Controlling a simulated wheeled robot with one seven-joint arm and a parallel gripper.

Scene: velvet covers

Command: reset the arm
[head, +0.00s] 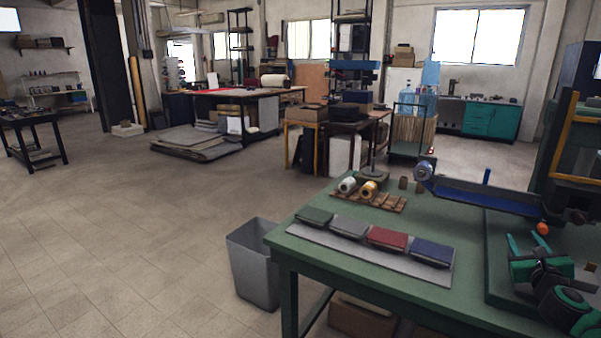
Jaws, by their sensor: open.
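My gripper (527,246) is at the right side of the head view, above the green table (345,277). Its two green fingers are spread apart with nothing between them. My arm comes in from the lower right corner. On the table, a grey mat (322,242) bears a row of folded velvet covers: a green one (314,216), a grey one (349,226), a red one (388,238) and a blue one (432,251). The gripper is to the right of the blue cover, apart from it.
A small orange ball-shaped part (542,228) shows just above my gripper, near a blue rail-like fixture (490,197). A wooden rack (385,202) with thread spools stands behind the covers. A grey bin (253,265) stands left of the table.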

